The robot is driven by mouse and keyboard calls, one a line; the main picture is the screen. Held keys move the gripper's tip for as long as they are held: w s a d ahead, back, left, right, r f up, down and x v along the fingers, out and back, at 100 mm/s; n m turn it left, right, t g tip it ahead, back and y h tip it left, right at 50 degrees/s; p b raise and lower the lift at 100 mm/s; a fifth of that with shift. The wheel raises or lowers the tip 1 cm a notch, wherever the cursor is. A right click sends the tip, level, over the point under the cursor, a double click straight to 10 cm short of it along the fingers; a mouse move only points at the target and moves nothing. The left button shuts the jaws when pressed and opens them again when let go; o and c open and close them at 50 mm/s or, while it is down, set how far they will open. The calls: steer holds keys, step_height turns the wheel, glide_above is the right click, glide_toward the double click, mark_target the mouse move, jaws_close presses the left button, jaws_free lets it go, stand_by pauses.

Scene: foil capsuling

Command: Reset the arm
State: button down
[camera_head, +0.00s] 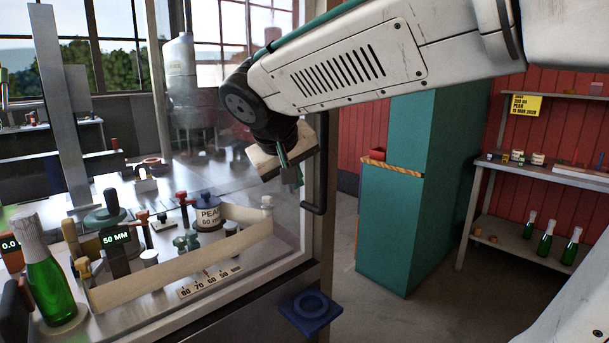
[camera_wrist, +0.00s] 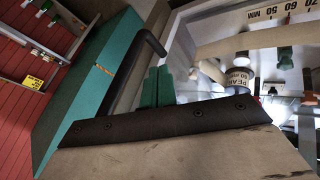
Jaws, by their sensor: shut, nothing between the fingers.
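My gripper (camera_head: 297,182) hangs at the end of my white arm, in front of the glass-sided machine. Its green fingers are together with nothing between them; they also show in the wrist view (camera_wrist: 158,88). The fingertips are near the black door handle (camera_head: 322,170), which shows in the wrist view (camera_wrist: 138,60) just beyond the fingers. I cannot tell whether they touch it.
Inside the machine are a green bottle (camera_head: 46,272) with a foil top, a PEAR pot (camera_head: 207,213) and a cream belt (camera_head: 185,265). A blue holder (camera_head: 310,308) sticks out in front.

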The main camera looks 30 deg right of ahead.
steer(key=v, duration=1)
steer(key=s+f+n+g+y, duration=0.1)
steer(key=s+f+g+y, duration=0.2)
steer(key=s+f, duration=1.4)
step_height(320, 180, down, 3)
steer(key=y, duration=0.3)
steer(key=shift+s+n, duration=0.3)
steer(key=shift+n, duration=0.1)
steer(key=shift+a, duration=0.2)
